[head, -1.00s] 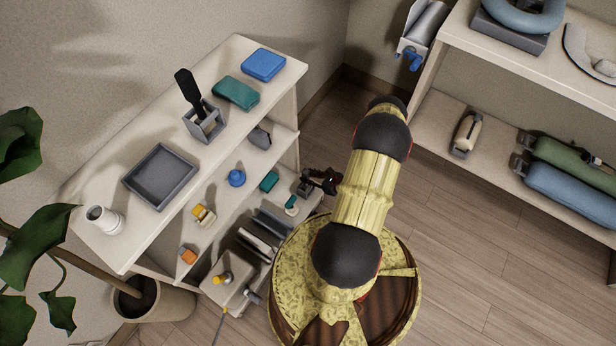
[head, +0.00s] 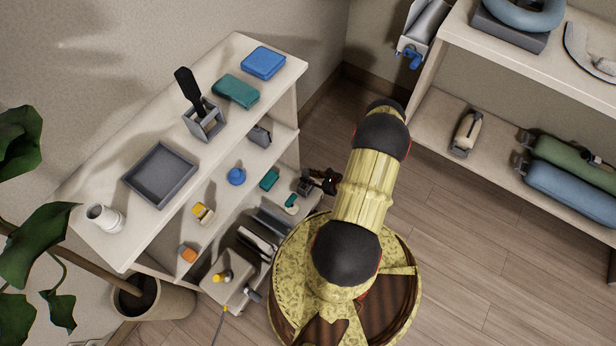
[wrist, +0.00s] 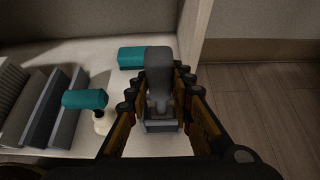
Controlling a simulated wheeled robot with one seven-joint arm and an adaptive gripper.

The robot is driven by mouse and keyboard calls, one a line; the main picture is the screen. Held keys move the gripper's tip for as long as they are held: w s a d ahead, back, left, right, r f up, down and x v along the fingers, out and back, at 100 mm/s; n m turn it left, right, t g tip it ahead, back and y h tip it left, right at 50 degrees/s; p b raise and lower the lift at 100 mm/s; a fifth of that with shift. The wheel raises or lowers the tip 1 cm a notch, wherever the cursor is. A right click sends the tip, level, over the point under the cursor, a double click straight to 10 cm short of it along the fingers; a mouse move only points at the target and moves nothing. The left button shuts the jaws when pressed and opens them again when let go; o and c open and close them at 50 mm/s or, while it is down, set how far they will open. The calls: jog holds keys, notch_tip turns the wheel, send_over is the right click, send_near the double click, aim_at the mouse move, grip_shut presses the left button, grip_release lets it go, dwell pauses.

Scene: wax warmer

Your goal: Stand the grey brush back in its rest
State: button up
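In the wrist view the grey brush (wrist: 159,70) stands roughly upright between the two fingers of my gripper (wrist: 160,82). Its wide top narrows to a neck, and the lower end is at a small grey box-like rest (wrist: 161,126). It looks to be in the rest, but how deep it sits is hidden. The fingers are on both sides of the brush, close to its wide top; I cannot tell whether they touch it. In the head view my gripper (head: 320,182) is small and dark at the right end of the lower shelf, and hides detail there.
A teal box (wrist: 133,58) lies behind the brush. A teal-topped, cream-stemmed item (wrist: 87,100) stands to the left, beside grey upright panels (wrist: 45,108). The shelf edge and open floor (wrist: 260,95) are to the right. A dark-handled tool (head: 188,92) stands in a holder on the top shelf.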

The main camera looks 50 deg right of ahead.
jog(key=o, duration=0.5)
dwell(0.5)
jog(key=p+v, duration=0.2)
jog(key=v, duration=0.6)
dwell(1.5)
jog(key=shift+s, duration=0.1)
jog(key=v, duration=1.1)
jog(key=shift+s+r, duration=0.25)
jog(key=shift+s, duration=0.05)
dwell(0.6)
